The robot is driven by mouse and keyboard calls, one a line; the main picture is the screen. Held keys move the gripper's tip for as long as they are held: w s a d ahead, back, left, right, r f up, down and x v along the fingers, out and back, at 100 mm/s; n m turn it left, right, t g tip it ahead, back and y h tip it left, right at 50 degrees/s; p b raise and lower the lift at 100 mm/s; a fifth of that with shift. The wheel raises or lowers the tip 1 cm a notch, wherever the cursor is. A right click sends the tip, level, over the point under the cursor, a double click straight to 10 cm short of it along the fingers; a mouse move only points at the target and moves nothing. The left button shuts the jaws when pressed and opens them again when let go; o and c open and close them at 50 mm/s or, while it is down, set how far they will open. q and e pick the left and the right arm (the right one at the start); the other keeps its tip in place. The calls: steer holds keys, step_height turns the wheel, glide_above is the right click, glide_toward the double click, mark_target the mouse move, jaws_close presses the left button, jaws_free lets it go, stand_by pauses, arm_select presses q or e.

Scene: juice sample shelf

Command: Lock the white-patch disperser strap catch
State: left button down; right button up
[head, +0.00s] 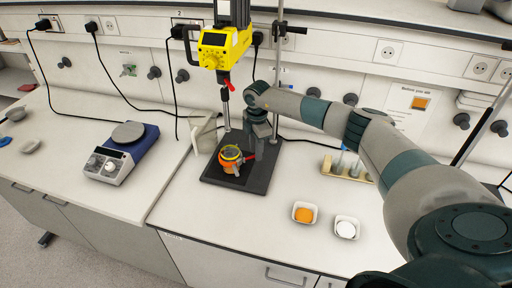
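The yellow and black disperser (218,48) hangs on its stand at the top middle of the head view, its thin shaft pointing down. Below it, an orange vessel (229,167) with a yellow ring around its rim stands on the black base plate (217,178). A small red part shows at the vessel's right side, close to my gripper. I cannot make out a white patch or the state of the strap catch. My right gripper (260,150) points down just right of the vessel. Its fingertips are too small and dark to read. My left gripper is out of view.
A beaker (204,133) stands left of the vessel. A blue hotplate (125,150) is further left. Dishes of orange (304,213) and white powder (346,228) sit at the front right. The front middle counter is clear.

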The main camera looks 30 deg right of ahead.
steer(key=shift+f, duration=0.1)
jaws_close()
steer(key=b, duration=0.1)
steer(key=n+b, duration=0.1)
steer(key=shift+w+f+n+b, duration=0.15)
steer(key=shift+w+n+b, duration=0.15)
steer(key=shift+w, duration=0.1)
steer(key=n+b, duration=0.1)
steer(key=b, duration=0.1)
steer(key=w+n+b, duration=0.1)
steer(key=n, duration=0.1)
steer(key=w+n+b, duration=0.1)
steer(key=n+b, duration=0.1)
steer(key=shift+a+b, duration=0.15)
steer(key=shift+b, duration=0.15)
steer(key=shift+w+a+r+n+b, duration=0.1)
steer(key=shift+w+a+n+b, duration=0.15)
steer(key=shift+n+b, duration=0.55)
steer(key=shift+w+a+r+n+b, duration=0.1)
steer(key=shift+w+n+b, duration=0.2)
steer(key=shift+n+b, duration=0.45)
jaws_free()
